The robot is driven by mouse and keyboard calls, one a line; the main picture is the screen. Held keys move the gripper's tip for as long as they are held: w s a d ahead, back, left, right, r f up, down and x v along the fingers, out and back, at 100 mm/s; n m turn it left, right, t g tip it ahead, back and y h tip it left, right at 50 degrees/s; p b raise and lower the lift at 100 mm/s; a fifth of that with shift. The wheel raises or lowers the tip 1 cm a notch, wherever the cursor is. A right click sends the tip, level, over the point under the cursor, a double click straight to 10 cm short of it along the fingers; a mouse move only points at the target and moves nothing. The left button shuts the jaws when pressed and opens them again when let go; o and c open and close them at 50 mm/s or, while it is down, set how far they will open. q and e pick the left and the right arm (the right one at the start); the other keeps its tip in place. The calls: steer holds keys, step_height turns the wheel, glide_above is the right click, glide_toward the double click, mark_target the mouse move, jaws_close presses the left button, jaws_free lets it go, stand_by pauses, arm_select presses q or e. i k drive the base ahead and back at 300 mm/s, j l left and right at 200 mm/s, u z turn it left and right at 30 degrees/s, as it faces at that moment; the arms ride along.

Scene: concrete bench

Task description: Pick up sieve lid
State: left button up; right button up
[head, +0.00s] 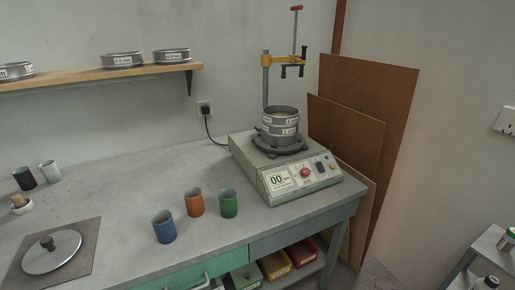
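The sieve lid (51,253) is a round grey metal disc with a dark knob (47,242) on top. It lies flat on a dark square mat (83,240) at the front left of the bench, in the head view. A stack of sieves (280,128) stands on the shaker machine (285,168) toward the right; its top looks open. Neither of my grippers shows in this view.
Blue (164,227), orange (195,203) and green (228,203) cups stand mid-bench. A black cup (25,179), a white cup (49,172) and a small mortar (20,204) stand behind the mat. A shelf (95,76) holds more sieves. The bench (125,190) is clear around the cups.

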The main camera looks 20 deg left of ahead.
mark_target(54, 250)
steer(key=u, duration=2.35)
steer(key=k+z, duration=0.15)
steer(key=z, duration=1.6)
steer(key=u, duration=1.8)
